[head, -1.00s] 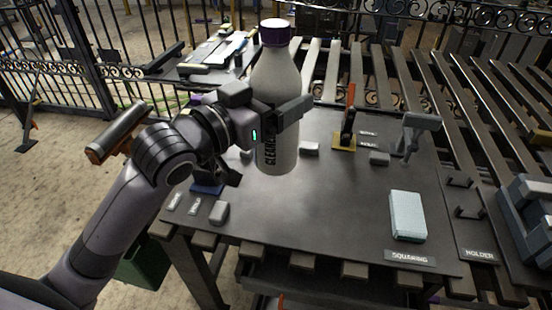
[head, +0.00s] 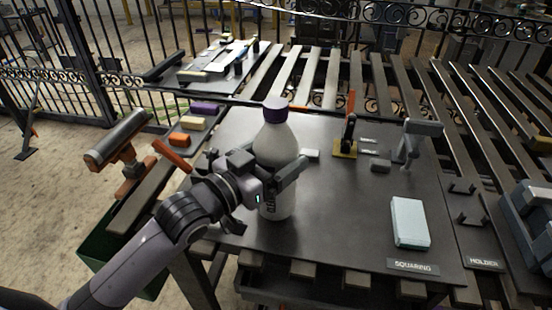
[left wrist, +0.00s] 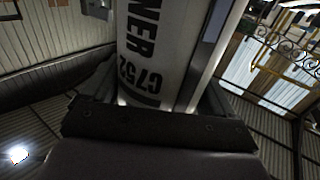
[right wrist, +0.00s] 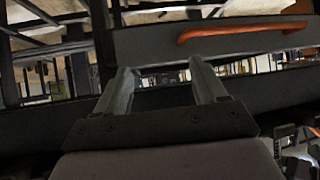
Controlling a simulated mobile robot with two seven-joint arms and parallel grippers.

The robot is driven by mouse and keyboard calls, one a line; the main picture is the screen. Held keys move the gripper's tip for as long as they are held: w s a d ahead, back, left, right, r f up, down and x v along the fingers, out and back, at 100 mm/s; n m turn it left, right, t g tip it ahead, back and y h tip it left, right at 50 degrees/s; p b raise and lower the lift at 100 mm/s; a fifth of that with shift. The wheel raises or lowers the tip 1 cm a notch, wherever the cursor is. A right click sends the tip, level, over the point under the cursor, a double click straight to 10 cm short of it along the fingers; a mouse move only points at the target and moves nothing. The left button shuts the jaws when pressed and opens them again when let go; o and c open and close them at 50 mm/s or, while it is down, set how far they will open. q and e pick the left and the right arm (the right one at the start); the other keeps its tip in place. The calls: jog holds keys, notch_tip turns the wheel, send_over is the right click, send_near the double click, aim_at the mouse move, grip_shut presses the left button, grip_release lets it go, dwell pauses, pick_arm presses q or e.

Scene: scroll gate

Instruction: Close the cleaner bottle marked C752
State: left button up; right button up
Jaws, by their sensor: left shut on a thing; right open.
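The cleaner bottle (head: 277,144) is white with a purple cap (head: 275,110) on its top. It is upright over the dark work plate, at the left-centre of the head view. My left gripper (head: 282,180) is shut around the bottle's body. In the left wrist view the bottle (left wrist: 165,50) fills the space between the fingers, and its label reads "NER" and "C752". Whether the bottle's base touches the plate I cannot tell. How tightly the cap sits I cannot tell. My right gripper (right wrist: 163,85) is open and empty in the right wrist view.
The plate holds a light block (head: 410,222) by the SQUARING label, a toggle clamp (head: 346,145) and a grey clamp (head: 413,140). Purple (head: 204,108) and orange (head: 179,139) blocks lie left. The plate between bottle and light block is clear. An orange handle (right wrist: 240,32) shows in the right wrist view.

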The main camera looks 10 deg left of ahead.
pick_arm(q)
jog(key=shift+f, duration=0.3)
jog(key=o, duration=1.8)
jog(key=shift+f, duration=0.2)
jog(key=shift+o, duration=0.2)
jog(key=shift+r, duration=0.25)
jog(key=shift+s+a+f, duration=0.15)
jog(key=shift+s, duration=0.15)
jog(key=b+v, duration=0.1)
jog(key=v, duration=1)
jog(key=shift+s+a, duration=0.1)
jog(key=shift+a, duration=0.05)
